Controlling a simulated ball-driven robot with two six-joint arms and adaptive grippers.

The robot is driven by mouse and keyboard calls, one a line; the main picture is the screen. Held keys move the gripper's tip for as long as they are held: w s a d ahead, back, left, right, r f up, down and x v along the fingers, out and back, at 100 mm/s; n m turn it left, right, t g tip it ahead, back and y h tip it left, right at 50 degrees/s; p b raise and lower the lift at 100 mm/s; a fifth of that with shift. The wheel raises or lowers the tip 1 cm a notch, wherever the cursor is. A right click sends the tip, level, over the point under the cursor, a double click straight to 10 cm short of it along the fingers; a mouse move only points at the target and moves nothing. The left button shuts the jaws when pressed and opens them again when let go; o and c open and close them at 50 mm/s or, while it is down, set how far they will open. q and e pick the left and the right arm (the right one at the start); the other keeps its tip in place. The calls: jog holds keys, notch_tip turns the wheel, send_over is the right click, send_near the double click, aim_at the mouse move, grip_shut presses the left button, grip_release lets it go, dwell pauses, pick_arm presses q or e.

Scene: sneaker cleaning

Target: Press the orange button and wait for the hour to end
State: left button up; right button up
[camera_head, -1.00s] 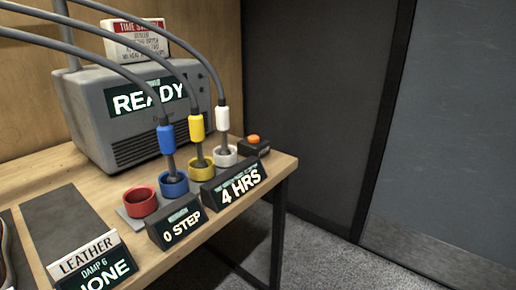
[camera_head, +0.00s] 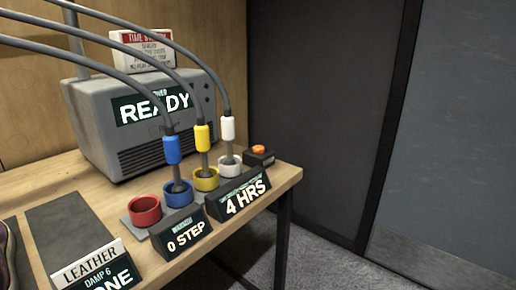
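The orange button (camera_head: 259,149) sits on a small dark box (camera_head: 258,158) at the table's right back corner, beside the white socket. Nothing touches it. A grey machine (camera_head: 146,119) behind the sockets shows READY on its display (camera_head: 153,103). A small display (camera_head: 238,198) at the front reads 4 HRS, and another (camera_head: 186,237) reads 0 STEP. Blue (camera_head: 173,150), yellow (camera_head: 202,138) and white (camera_head: 228,129) plugs on grey cables stand in the blue, yellow and white ring sockets. Neither of my grippers is in view.
An empty red ring socket (camera_head: 145,211) is left of the blue one. A LEATHER sign (camera_head: 91,265), a dark mat (camera_head: 72,232) and part of a shoe (camera_head: 8,255) are on the wooden table (camera_head: 150,272). A sign with a red header (camera_head: 141,50) sits on the machine.

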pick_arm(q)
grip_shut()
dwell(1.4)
